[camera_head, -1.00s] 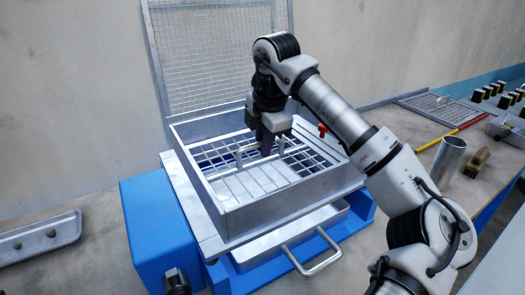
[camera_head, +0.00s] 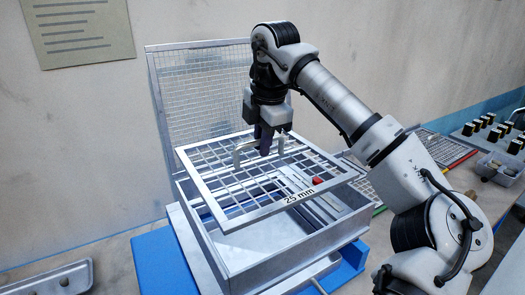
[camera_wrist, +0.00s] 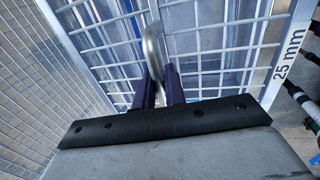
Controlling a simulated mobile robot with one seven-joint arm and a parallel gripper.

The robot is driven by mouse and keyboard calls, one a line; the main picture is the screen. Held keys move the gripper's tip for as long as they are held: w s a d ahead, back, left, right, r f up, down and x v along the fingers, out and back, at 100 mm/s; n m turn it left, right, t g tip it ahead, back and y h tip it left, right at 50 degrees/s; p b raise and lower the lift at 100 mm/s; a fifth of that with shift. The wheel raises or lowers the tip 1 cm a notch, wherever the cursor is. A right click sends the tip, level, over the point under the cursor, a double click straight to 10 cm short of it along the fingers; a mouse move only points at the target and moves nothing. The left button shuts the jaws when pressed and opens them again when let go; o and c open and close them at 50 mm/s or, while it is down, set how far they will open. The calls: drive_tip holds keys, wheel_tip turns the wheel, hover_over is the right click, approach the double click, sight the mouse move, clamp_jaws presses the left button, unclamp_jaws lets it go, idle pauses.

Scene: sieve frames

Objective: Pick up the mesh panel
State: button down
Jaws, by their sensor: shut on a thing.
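The mesh panel (camera_head: 255,214) is a light grey metal grid in a flat frame, marked "25 mm" on its front rim. It hangs nearly level, tilted slightly, above the open grey sieve box (camera_head: 285,248). My gripper (camera_head: 266,150) is over the panel, shut on its curved metal handle (camera_head: 244,152). In the wrist view, my gripper's dark fingers (camera_wrist: 160,82) close around the handle (camera_wrist: 153,45), with the panel's grid (camera_wrist: 215,42) below. The far part of the box is hidden by the panel.
A wire mesh screen (camera_head: 205,85) stands upright behind the box. A blue base (camera_head: 160,262) is under the box. A metal tray (camera_head: 60,278) lies at the left. Another mesh panel (camera_head: 430,145) and several small dark-topped items (camera_head: 485,122) lie at the right.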

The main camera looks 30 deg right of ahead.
wheel_tip(320, 180, up, 12)
drive_tip(key=p, duration=0.3)
drive_tip(key=shift+p, duration=0.35)
drive_tip(key=shift+f, duration=0.1)
